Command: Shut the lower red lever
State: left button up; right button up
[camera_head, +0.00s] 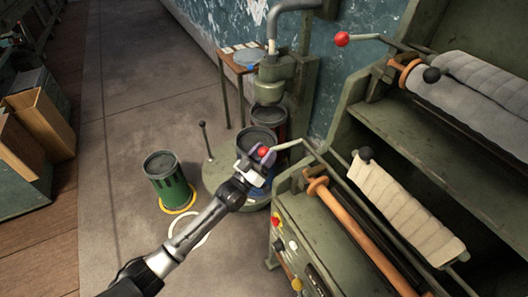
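The lower red lever (290,144) has a red ball knob (264,152) at its left end. Its bent rod runs right to the lower roller of the green machine (306,238). My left gripper (259,157) is at this knob, with its fingers around or just beside it. I cannot tell whether the fingers grip the knob. A second lever with a red knob (341,39) sticks out to the left higher on the machine. My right gripper does not show.
A green canister (167,178) stands on the floor left of my arm. Dark drums and a round green base (218,176) stand behind my gripper. A small table (237,66) is at the back. The floor (135,85) at left is clear. Wooden boxes (40,125) stand far left.

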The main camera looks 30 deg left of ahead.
pick_arm(q)
jog(key=o, duration=0.3)
jog(key=shift+r, duration=0.2)
jog(key=p+v, duration=0.1)
jog(key=v, duration=1.2)
jog(key=shift+s+f, duration=0.3)
